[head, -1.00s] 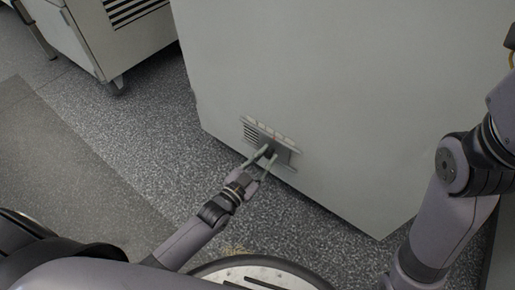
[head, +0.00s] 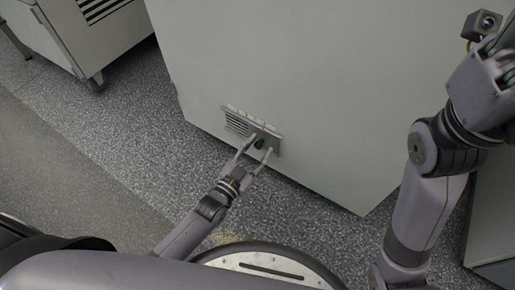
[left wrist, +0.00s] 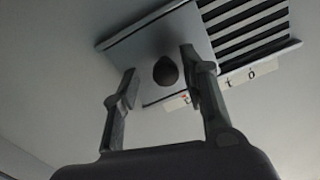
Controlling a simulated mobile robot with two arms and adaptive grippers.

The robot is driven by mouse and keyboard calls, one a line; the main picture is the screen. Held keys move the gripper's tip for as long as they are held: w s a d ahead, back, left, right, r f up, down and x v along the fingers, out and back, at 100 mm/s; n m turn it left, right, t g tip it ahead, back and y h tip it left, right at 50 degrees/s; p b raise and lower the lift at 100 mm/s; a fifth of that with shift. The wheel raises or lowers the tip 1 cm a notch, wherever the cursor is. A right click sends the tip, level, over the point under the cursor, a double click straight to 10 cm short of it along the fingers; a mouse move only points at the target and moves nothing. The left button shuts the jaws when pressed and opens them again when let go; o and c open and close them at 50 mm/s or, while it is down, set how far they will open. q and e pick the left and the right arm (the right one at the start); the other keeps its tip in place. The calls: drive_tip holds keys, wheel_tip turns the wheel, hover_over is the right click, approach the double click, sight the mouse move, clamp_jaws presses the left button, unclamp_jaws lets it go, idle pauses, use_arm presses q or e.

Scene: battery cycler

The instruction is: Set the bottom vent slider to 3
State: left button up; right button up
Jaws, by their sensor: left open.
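The bottom vent (head: 236,123) is low on the large pale cabinet, with dark slats showing at its left in the head view. Its grey slider plate (left wrist: 139,41) covers the other end and carries a dark round knob (head: 259,143). In the left wrist view the knob (left wrist: 165,72) appears between the two fingers. My left gripper (head: 254,154) is open in front of the knob, with its fingers spread and a gap on each side. A pale label strip (left wrist: 232,80) has small marks, too small to read surely. My right gripper is only partly in view at the upper right edge (head: 500,38).
The pale cabinet (head: 300,70) fills the middle. Another cabinet (head: 60,40) on a caster stands at the upper left. Speckled floor (head: 130,130) is clear on the left. My right arm is along the right side.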

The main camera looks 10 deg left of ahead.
use_arm(q)
wheel_tip(320, 180, up, 10)
idle(0.6)
idle(0.4)
